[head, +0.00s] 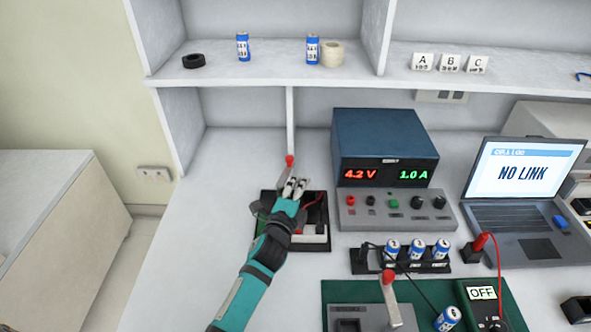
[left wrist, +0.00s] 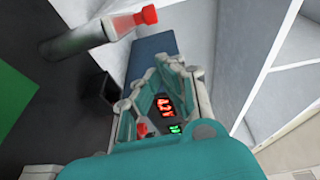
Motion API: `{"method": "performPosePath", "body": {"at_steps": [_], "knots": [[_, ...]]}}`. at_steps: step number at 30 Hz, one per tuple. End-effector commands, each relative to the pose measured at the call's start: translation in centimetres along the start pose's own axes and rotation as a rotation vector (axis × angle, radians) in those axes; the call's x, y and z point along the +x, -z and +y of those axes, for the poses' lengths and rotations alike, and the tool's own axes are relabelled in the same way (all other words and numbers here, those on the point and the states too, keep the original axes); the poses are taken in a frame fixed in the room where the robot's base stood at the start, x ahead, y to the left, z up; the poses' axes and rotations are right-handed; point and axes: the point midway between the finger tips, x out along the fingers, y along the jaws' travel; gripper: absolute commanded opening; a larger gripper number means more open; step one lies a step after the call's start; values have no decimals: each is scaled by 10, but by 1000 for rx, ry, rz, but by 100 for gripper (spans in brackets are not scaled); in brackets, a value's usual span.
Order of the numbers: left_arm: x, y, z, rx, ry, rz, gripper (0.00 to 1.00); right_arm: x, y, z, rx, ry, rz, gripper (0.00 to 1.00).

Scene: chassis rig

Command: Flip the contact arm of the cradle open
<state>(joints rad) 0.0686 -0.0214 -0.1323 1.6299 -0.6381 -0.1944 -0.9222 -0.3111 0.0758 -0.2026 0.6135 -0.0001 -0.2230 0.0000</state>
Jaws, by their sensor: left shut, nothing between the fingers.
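The grey cradle (head: 365,318) lies on the green mat at the bottom of the head view, with a dark recess in its top. Its pale contact arm (head: 392,300), with a red knob, stands up from it. My left gripper (head: 295,187) is shut and empty over the black tray, well to the left of and behind the cradle. A second grey rod with a red tip (head: 289,161) shows just behind its fingers. In the left wrist view a grey red-tipped rod (left wrist: 100,34) lies close to the camera, beside the gripper (left wrist: 165,66); I cannot tell which rod.
The black tray (head: 324,247) holds leads and a pale block. The blue power supply (head: 385,135) and its terminal panel (head: 397,211) stand behind the cradle. A cell rack (head: 361,264), a loose cell (head: 447,318), a meter (head: 482,293) and a laptop (head: 520,205) crowd the right. The bench's left is clear.

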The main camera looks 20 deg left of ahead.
Motion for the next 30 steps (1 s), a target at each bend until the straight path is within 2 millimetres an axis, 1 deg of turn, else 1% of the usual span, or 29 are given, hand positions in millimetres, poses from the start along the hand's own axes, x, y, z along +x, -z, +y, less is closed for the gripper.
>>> {"method": "performPosePath", "body": {"at_steps": [1, 3, 6, 9, 15, 24, 26, 30], "knots": [[12, 0, -1, -1, 1, -1, 0, 0, 4, 1, 0, -1, 6, 53], [26, 0, -1, -1, 2, 0, 0, 0, 9, 3, 0, -3, 15, 53], [36, -13, -2, 3, 0, -1, 0, -4, 17, 5, -1, -6, 27, 53], [45, -21, -1, 2, 0, 0, 0, -6, 21, 8, -1, -9, 32, 53], [51, -28, 0, 1, 0, 0, 0, -7, 18, 9, 1, -11, 28, 53], [51, -28, 1, 0, 0, -1, 0, -6, 11, 8, 1, -9, 17, 53], [52, -28, 2, -2, 1, -9, 0, -2, 10, 8, 1, -9, 16, 53], [54, -28, 5, -8, 7, -69, 0, 18, 9, 7, 1, -9, 16, 53]]}}
